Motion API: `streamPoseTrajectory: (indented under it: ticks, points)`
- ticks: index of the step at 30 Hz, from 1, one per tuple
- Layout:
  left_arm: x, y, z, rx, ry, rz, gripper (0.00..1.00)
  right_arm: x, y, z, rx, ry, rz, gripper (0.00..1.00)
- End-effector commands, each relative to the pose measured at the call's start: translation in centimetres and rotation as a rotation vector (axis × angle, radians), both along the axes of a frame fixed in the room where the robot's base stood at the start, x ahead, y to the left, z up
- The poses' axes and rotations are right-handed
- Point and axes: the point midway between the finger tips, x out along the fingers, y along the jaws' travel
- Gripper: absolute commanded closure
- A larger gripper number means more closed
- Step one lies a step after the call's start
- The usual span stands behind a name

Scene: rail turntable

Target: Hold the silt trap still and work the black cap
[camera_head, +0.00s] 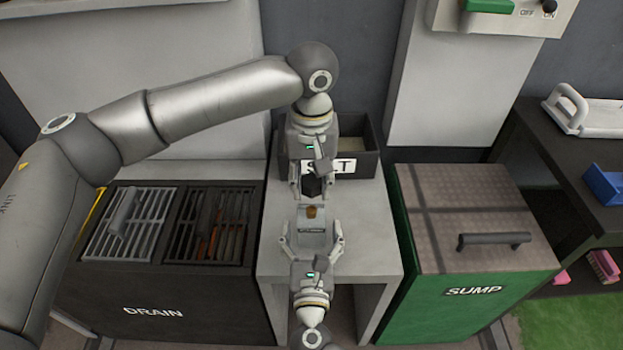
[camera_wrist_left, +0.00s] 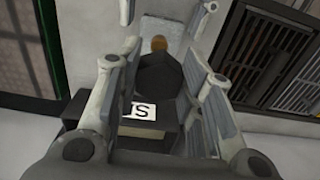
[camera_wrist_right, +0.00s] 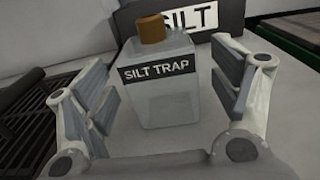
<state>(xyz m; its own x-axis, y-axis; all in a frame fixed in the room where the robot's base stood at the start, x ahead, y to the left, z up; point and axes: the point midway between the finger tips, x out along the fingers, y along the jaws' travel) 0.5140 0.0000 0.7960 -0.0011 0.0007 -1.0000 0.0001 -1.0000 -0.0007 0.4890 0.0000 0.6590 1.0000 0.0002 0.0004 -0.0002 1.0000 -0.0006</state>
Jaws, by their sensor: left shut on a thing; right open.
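The silt trap (camera_head: 312,238) is a grey, translucent box standing upright on the pale bench. In the right wrist view its front (camera_wrist_right: 160,100) reads SILT TRAP, and a bare brown neck (camera_wrist_right: 152,29) stands on top. My left gripper (camera_head: 312,186) is shut on the black cap (camera_wrist_left: 158,78), which is dark and faceted. It holds the cap off the trap, on the far side of the neck in the head view. My right gripper (camera_head: 311,243) is open, with one finger on each side of the trap and gaps visible between. The cap's underside is hidden.
A dark open SILT bin (camera_head: 372,160) stands behind the trap, partly hidden by my left gripper. The DRAIN unit (camera_head: 150,312) with grates is left of the bench (camera_head: 358,255). The green SUMP box (camera_head: 470,305), lidded with a handle, is right.

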Motion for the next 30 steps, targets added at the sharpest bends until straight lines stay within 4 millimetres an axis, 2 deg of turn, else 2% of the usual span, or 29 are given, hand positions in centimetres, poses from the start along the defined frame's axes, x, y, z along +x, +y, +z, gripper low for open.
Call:
streamPoseTrajectory:
  ticks: [3,9,20,30]
  points:
    - [0.0,0.0,0.0,0.0,0.0,0.0,0.85,1.5,0.0,0.0,0.0,0.0,0.0,0.18]
    - [0.0,0.0,0.0,0.0,0.0,0.0,0.85,2.8,0.0,0.0,0.001,0.0,0.0,0.18]
    - [0.0,0.0,0.0,0.0,0.0,0.0,0.85,3.1,0.0,0.0,0.001,0.001,0.0,0.19]
    - [0.0,0.0,0.0,0.0,0.0,0.0,0.85,3.1,0.0,0.0,0.001,0.001,0.0,0.63]
